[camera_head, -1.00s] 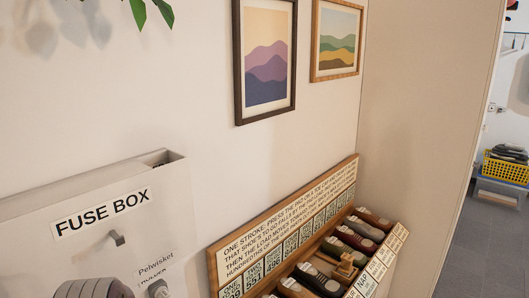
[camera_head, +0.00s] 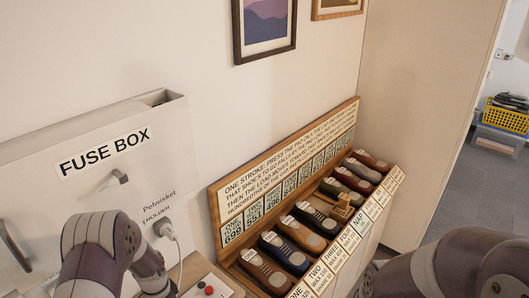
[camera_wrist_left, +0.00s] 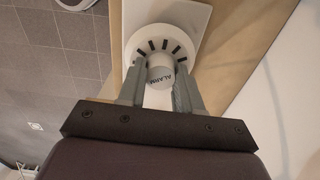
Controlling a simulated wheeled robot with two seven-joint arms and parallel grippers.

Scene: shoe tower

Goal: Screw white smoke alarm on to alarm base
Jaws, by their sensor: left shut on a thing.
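The white smoke alarm (camera_wrist_left: 158,31) shows in the left wrist view as a round disc with dark slots and a grey cylinder marked "ALARM" at its middle. My left gripper (camera_wrist_left: 160,70) is shut on this cylinder, one finger at each side. A flat white plate (camera_wrist_left: 195,17) lies behind the disc. I cannot tell whether the alarm touches it, and I cannot make out the alarm base. In the head view my arms enter at the lower left and lower right, but neither gripper's fingers show. The right gripper is out of view.
A white fuse box (camera_head: 150,150) with a handle stands at the left. A wooden rack (camera_head: 215,205) with several shoes runs along the wall. A small panel (camera_head: 215,285) with red and black knobs sits between them. A yellow crate (camera_head: 505,115) stands far right.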

